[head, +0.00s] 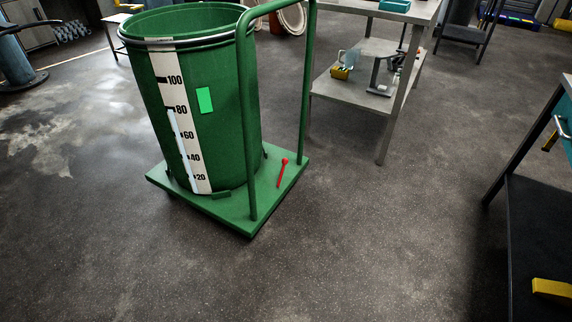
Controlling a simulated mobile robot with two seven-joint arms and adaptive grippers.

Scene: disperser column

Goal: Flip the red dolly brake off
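The red dolly brake (282,172) is a small lever with a round knob at its top. It stands up from the right part of the green dolly's deck (237,213), leaning slightly to the right, to the right of the near handle post. A large green drum (215,125) with a white level scale stands on the dolly. The dolly's green push handle (246,110) rises at the right of the drum. The dolly's wheels are mostly hidden under the deck. Neither of my grippers shows in the head view.
A grey two-level table (352,88) with tools on its lower shelf stands behind and right of the dolly. A dark bench (540,225) with a yellow item (552,289) is at the right edge. The floor in front and right of the dolly is clear.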

